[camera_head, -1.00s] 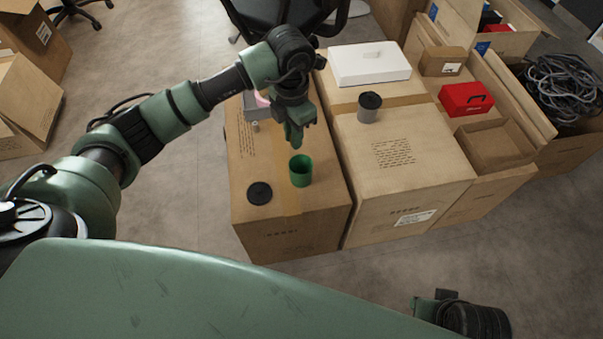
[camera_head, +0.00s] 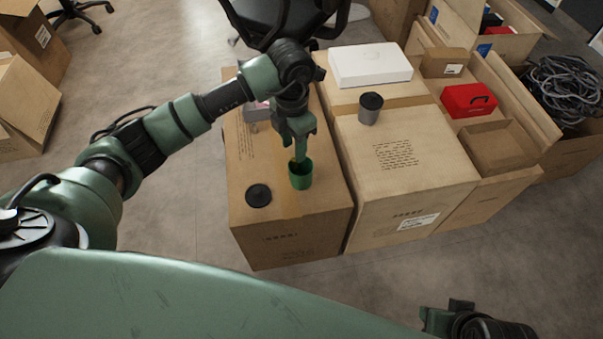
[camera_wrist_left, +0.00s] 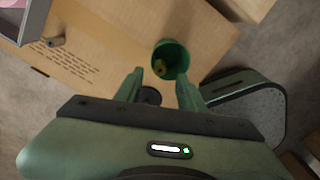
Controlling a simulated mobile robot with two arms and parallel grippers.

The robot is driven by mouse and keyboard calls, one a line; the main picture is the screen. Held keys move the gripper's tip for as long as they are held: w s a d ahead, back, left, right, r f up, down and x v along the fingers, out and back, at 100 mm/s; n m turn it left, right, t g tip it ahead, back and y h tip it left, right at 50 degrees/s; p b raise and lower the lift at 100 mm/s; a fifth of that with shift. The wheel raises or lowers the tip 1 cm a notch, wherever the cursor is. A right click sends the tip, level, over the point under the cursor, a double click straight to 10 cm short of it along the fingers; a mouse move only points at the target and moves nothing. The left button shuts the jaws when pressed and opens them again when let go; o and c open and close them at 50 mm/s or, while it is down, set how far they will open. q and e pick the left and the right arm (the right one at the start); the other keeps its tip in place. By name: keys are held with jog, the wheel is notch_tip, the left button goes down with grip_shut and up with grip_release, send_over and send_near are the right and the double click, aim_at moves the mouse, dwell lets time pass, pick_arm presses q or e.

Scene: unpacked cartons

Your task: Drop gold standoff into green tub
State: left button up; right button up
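The green tub (camera_head: 301,181) stands upright on the near brown carton; it also shows in the left wrist view (camera_wrist_left: 183,61). My left gripper (camera_head: 297,158) points down right over the tub's mouth. In the left wrist view its two fingers (camera_wrist_left: 159,80) are spread apart with nothing gripped between them. The gold standoff (camera_wrist_left: 161,68) shows within the tub's round mouth, just beyond the fingertips; whether it rests on the bottom I cannot tell. My right gripper (camera_head: 445,318) shows only partly at the bottom right, and its fingers are not clear.
A black round lid (camera_head: 258,195) lies left of the tub. A dark grey cup (camera_head: 370,108), white box (camera_head: 369,65) and red box (camera_head: 468,100) stand to the right.

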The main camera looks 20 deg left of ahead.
pick_arm(q)
notch_tip(320, 180, up, 8)
jog(key=p, duration=0.1)
jog(key=shift+p, duration=0.3)
dwell(0.3)
jog(key=shift+f, duration=0.1)
